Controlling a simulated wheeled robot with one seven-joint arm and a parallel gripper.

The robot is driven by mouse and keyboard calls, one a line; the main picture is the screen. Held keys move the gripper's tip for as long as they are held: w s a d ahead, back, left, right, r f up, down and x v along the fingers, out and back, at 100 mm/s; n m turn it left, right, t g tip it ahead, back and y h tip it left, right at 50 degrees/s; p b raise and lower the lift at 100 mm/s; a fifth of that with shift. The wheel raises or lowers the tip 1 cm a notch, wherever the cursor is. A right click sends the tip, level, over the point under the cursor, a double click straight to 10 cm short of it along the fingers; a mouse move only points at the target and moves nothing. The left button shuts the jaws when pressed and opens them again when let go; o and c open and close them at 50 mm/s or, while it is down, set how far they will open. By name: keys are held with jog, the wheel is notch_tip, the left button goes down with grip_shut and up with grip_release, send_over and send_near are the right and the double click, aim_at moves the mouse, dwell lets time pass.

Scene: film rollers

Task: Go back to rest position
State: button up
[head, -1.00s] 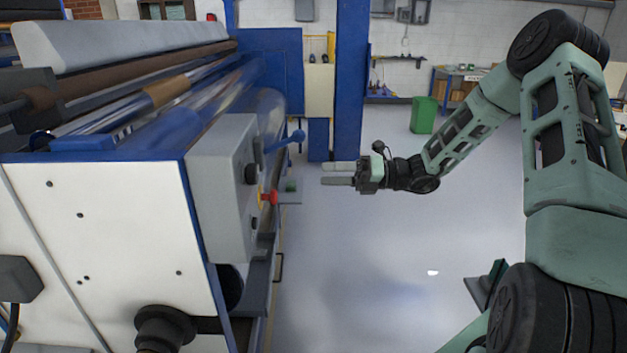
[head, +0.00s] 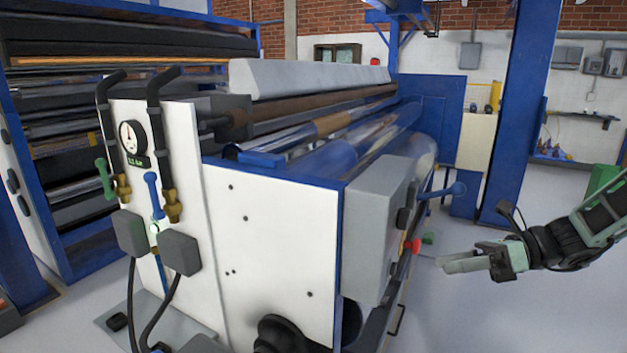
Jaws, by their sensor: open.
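My gripper (head: 466,263) is at the right of the head view, at the end of my green and black arm. Its two pale fingers point left towards the roller machine (head: 270,240). The fingers are apart and hold nothing that I can see. The gripper is in the open space to the right of the machine's grey control box (head: 376,238). A red knob (head: 412,246) and a blue-handled lever (head: 443,192) on the machine are just left of and above the fingertips. Most of my arm is outside the picture.
A gauge (head: 131,137) and hoses are on the machine's left end. A blue rack of rolls (head: 60,110) stands at far left. A blue post (head: 512,120) and a green bin (head: 603,178) stand behind. Grey floor (head: 490,315) is clear at lower right.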

jog(key=s+a+f+n+g+h, duration=0.2)
jog(key=s+a+n+g+h, duration=0.25)
jog(key=s+a+n, duration=0.4)
jog(key=s+a+n+t+h+b, duration=0.1)
jog(key=s+a+n+h, duration=0.1)
jog(key=s+n+h, duration=0.3)
jog(key=s+a+n+t+h+b, duration=0.1)
jog(key=s+n+h, duration=0.3)
jog(key=s+n, duration=0.8)
jog(key=a+n, duration=0.1)
jog(key=n, duration=0.7)
jog(key=shift+a+f+h+b, duration=0.35)
